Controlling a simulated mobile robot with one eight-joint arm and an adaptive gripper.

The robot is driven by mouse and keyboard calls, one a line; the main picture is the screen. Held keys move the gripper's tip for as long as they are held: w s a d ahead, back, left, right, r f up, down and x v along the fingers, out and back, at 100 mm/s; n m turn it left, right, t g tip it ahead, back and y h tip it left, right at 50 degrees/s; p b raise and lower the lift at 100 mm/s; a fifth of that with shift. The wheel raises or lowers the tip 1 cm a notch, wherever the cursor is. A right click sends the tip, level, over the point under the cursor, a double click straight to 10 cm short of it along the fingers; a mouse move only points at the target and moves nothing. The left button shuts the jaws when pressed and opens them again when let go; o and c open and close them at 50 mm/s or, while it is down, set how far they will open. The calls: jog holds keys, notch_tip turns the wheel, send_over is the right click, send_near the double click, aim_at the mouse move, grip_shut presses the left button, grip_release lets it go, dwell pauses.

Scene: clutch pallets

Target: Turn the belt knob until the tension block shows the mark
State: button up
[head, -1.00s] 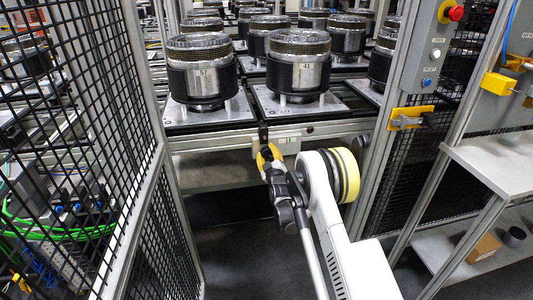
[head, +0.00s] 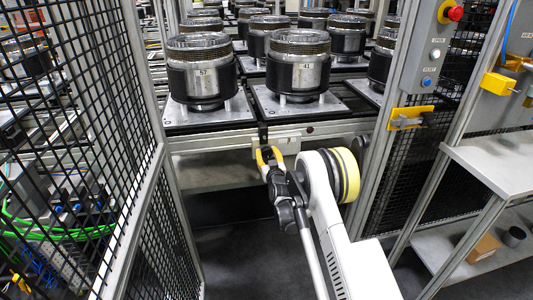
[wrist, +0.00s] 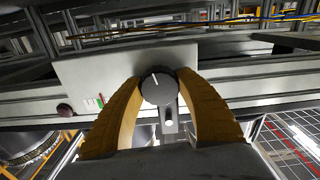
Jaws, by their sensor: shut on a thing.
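The belt knob (wrist: 157,88) is a dark round knob with a white line on its face, in the middle of the wrist view. The line points up and slightly left. My gripper (wrist: 159,80) has its two yellow fingers closed on either side of the knob. In the head view my gripper (head: 268,153) is at the front of the conveyor frame and hides the knob.
The pale plate (wrist: 85,72) is fixed on the conveyor rail. Pallets (head: 300,112) with clutch units stand above. Mesh fencing (head: 85,130) is on the left. A post with a red stop button (head: 455,13) and a shelf (head: 495,165) are on the right.

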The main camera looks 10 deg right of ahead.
jog(key=m, duration=0.6)
jog(key=shift+m, duration=0.4)
dwell(0.3)
jog(key=o, duration=1.2)
jog(key=s, duration=0.7)
jog(key=shift+s, duration=0.25)
